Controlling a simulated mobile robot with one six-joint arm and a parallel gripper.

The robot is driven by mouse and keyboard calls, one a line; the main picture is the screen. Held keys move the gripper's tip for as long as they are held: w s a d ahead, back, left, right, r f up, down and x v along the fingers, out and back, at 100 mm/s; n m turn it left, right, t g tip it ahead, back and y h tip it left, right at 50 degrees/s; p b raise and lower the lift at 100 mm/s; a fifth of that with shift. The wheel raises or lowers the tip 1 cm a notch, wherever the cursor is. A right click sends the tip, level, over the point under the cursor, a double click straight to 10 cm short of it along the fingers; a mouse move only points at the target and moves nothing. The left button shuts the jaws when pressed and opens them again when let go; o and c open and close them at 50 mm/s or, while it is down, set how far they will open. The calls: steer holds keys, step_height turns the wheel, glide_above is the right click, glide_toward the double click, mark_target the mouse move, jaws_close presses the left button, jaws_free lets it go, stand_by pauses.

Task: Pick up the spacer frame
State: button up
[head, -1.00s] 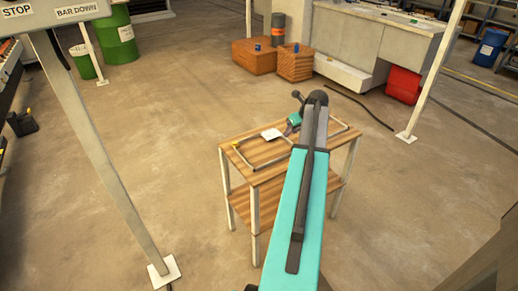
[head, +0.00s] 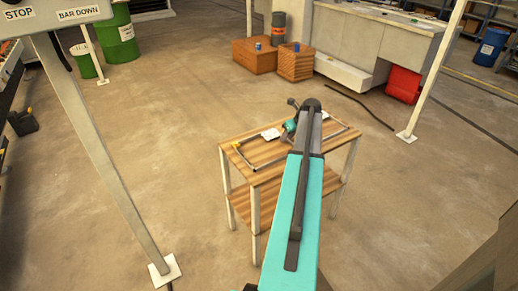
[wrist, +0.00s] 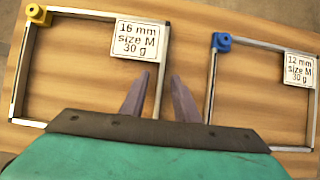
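Two metal spacer frames lie on the wooden table top. The left frame (wrist: 92,13) has a yellow corner block and a label (wrist: 138,39) reading 16 mm, size M, 30 g. The right frame (wrist: 270,42) has a blue corner block and a label (wrist: 299,69) reading 12 mm, size M, 30 g. My gripper (wrist: 160,83) is open, its fingers on either side of the left frame's right bar in the wrist view. Contact and height cannot be told. In the head view, the yellow-cornered frame (head: 244,158) shows left of my gripper (head: 288,127); my arm partly hides the other.
The wooden table (head: 262,178) has a lower shelf (head: 240,205) and pale legs. A white post (head: 100,150) stands to the left. Wooden crates (head: 295,66) and a red bin (head: 403,84) are farther back. Open floor surrounds the table.

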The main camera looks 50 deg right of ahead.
steer(key=shift+c, duration=0.4)
jaws_close()
steer(key=shift+r, duration=0.1)
steer(key=shift+r, duration=1.05)
steer(key=shift+s+a+r+b, duration=0.15)
steer(key=shift+s+r+b, duration=0.15)
steer(key=shift+r, duration=0.35)
steer(key=s+a, duration=0.3)
steer(key=s, duration=0.4)
steer(key=s+a+r+b, duration=0.1)
steer(key=s+a, duration=0.2)
steer(key=s, duration=0.3)
steer(key=shift+s+a+r, duration=0.25)
steer(key=shift+s+a, duration=0.1)
steer(key=shift+s, duration=0.05)
